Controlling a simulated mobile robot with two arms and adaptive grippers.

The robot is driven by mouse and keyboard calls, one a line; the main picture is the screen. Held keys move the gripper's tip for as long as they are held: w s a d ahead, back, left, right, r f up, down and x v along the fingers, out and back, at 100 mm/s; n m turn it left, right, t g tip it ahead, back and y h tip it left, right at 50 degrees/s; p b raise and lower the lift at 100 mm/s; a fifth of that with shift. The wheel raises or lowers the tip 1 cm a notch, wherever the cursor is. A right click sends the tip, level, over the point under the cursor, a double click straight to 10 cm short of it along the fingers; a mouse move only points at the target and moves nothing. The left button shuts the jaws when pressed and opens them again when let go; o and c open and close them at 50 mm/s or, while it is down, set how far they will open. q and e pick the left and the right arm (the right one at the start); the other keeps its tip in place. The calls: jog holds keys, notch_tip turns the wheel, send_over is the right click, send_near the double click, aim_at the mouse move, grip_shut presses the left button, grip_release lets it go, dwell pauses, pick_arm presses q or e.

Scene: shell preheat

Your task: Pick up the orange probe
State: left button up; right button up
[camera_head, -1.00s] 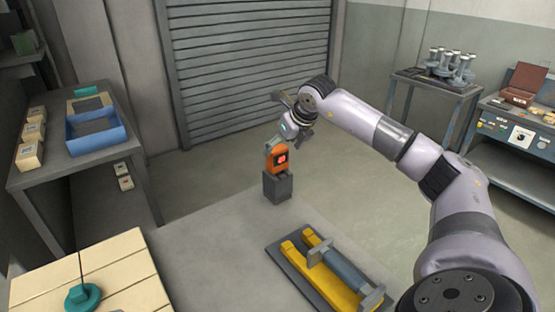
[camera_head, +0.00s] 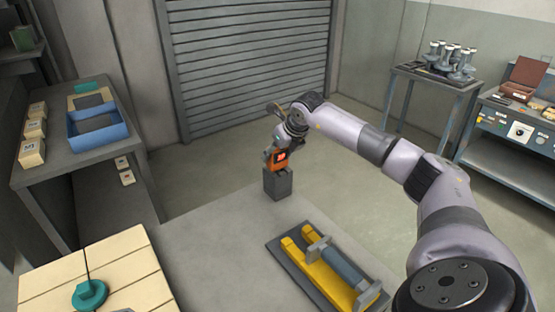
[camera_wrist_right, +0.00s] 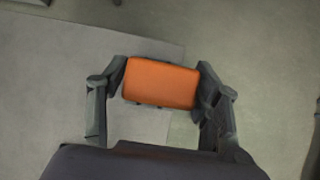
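The orange probe (camera_head: 279,160) stands upright in a small grey block-shaped holder (camera_head: 278,184) at the far end of the grey table. My right gripper (camera_head: 271,153) is over the probe from above, with its fingers down around the probe's upper part. In the right wrist view, the probe's orange top (camera_wrist_right: 160,83) lies between the two fingers of my right gripper (camera_wrist_right: 161,88). Both fingers lie against its sides with no clear gap. The probe's lower end is hidden in the holder. My left gripper is not in view.
A yellow cradle with a grey cylinder (camera_head: 343,266) sits on a dark plate at the table's front right. Pale blocks with a teal knob (camera_head: 90,294) are at the front left. A blue tray (camera_head: 97,139) is on a left side table. The middle tabletop is clear.

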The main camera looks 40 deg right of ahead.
jog(key=c, duration=0.9)
jog(key=shift+o, duration=0.2)
jog(key=shift+r, duration=0.15)
